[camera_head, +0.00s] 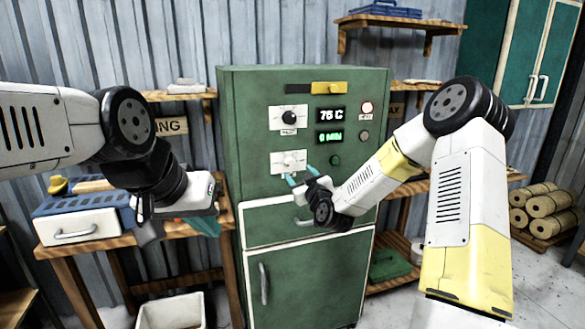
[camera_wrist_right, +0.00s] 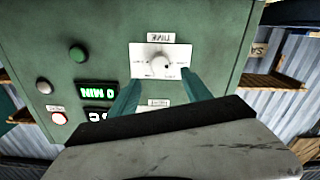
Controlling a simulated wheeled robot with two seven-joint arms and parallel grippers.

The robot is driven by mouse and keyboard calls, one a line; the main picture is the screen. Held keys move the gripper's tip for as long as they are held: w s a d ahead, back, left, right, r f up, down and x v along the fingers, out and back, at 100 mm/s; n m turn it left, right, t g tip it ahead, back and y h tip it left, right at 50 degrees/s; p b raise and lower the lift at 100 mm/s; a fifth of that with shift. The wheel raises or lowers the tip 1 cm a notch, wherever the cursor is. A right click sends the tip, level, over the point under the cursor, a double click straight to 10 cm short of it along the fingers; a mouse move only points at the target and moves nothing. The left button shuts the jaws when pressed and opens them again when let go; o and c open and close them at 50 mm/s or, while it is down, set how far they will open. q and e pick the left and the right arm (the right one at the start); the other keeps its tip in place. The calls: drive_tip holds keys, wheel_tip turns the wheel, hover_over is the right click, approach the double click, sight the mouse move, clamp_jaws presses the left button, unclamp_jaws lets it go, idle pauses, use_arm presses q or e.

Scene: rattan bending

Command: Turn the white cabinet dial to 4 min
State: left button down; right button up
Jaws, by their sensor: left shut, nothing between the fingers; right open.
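The green cabinet (camera_head: 240,130) stands in the middle of the head view. Its white dial (camera_head: 288,161) sits on a white plate below a black dial (camera_head: 290,117). The green display (camera_head: 329,137) reads 0 MIN. My right gripper (camera_head: 301,176) is open, its teal fingers just below the white dial. In the right wrist view the white dial (camera_wrist_right: 162,61), under a TIME label, shows between and beyond the open fingertips (camera_wrist_right: 160,80); contact cannot be told. My left gripper (camera_head: 207,226) is shut and empty, left of the cabinet above the side table.
A wooden table (camera_head: 75,246) with a blue-topped box (camera_head: 85,212) stands at left. A white bin (camera_head: 170,312) is on the floor. Shelves stand behind and right; rolls (camera_head: 543,209) lie at far right.

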sight(291, 165)
drive_tip(key=x, duration=0.7)
drive_tip(key=shift+w+a+f, duration=0.1)
drive_tip(key=shift+w, duration=0.2)
clamp_jaws()
